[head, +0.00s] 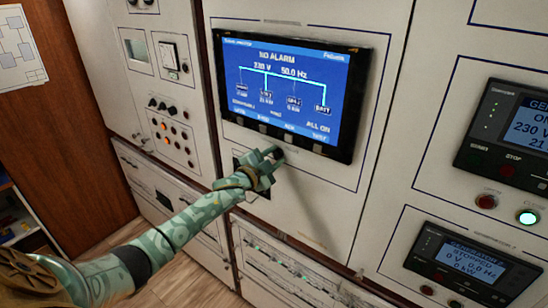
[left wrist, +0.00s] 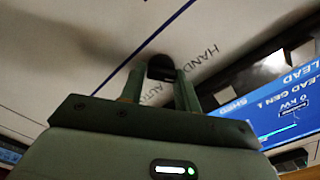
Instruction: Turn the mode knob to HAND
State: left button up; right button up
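The mode knob (left wrist: 161,68) is a small black knob on the pale panel, with the words HAND and AUTO printed beside it. In the head view the knob (head: 278,155) is a dark spot below the blue screen, partly covered by my left gripper (head: 266,166). In the left wrist view the two fingers of my left gripper (left wrist: 160,82) stand on either side of the knob, close against it. The knob's pointer cannot be made out, so its setting is unclear. My right gripper is not in view.
A large blue display (head: 290,90) reading NO ALARM juts out just above the knob. Generator panels (head: 505,130) with lit displays and buttons are at the right. A column of small switches and lamps (head: 172,130) is at the left. The panel right of my gripper is bare.

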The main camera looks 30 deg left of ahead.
pick_arm(q)
jog(key=shift+o, duration=1.4)
jog(key=s+a+b, duration=0.1)
jog(key=s, duration=1.5)
jog(key=shift+s+a, duration=0.15)
jog(key=shift+s, duration=0.05)
